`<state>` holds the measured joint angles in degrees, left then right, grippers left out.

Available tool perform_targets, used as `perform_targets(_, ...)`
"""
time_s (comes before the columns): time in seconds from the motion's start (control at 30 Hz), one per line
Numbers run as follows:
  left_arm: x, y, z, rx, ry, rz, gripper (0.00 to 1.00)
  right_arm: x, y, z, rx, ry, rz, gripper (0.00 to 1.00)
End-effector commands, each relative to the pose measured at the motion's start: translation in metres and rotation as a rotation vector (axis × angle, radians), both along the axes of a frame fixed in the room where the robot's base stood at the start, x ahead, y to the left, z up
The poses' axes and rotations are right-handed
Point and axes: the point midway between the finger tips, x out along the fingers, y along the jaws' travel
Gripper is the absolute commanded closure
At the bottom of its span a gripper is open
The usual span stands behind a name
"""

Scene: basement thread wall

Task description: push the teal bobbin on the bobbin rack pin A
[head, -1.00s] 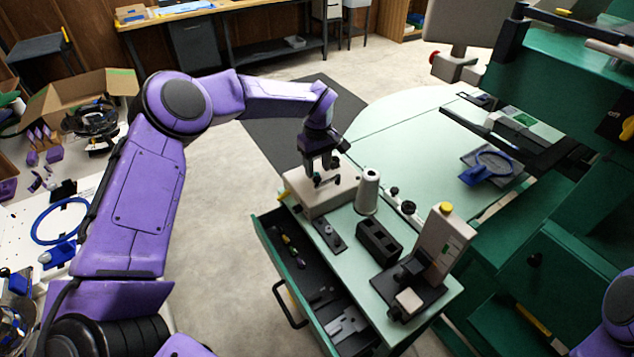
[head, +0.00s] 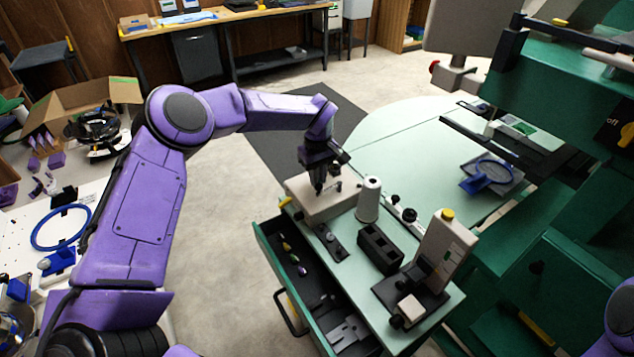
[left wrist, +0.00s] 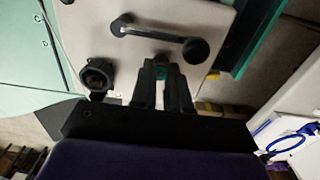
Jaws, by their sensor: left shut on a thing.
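My left gripper (head: 319,190) is over the top of a beige block (head: 345,204), pointing down. The block's face (left wrist: 140,58) carries a dark bar with rounded ends (left wrist: 160,33) and a dark round fitting (left wrist: 97,75). No pin letters are readable, so I cannot tell which is pin A. The fingertips hide whatever is directly under the bobbin. My right gripper is out of view.
A white thread cone (head: 369,200) stands close right of the block. A black flat plate (head: 331,242) and a black box with openings (head: 380,248) are in front. An open drawer (head: 268,243) with small coloured items juts out at the left.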

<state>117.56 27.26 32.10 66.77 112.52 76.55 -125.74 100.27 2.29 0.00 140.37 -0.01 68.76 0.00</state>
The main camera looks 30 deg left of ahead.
Motion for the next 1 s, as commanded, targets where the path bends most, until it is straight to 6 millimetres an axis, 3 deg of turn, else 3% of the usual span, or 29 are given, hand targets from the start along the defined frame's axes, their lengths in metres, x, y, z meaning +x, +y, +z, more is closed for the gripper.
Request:
perform_targets(0.63, 0.000, 0.000, 0.033, -0.001, 0.001, 0.001, 1.00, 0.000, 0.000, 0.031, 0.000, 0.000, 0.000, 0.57)
perform_targets(1.0, 0.000, 0.000, 0.034, -0.001, 0.001, 0.000, 1.00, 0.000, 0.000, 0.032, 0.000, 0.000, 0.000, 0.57)
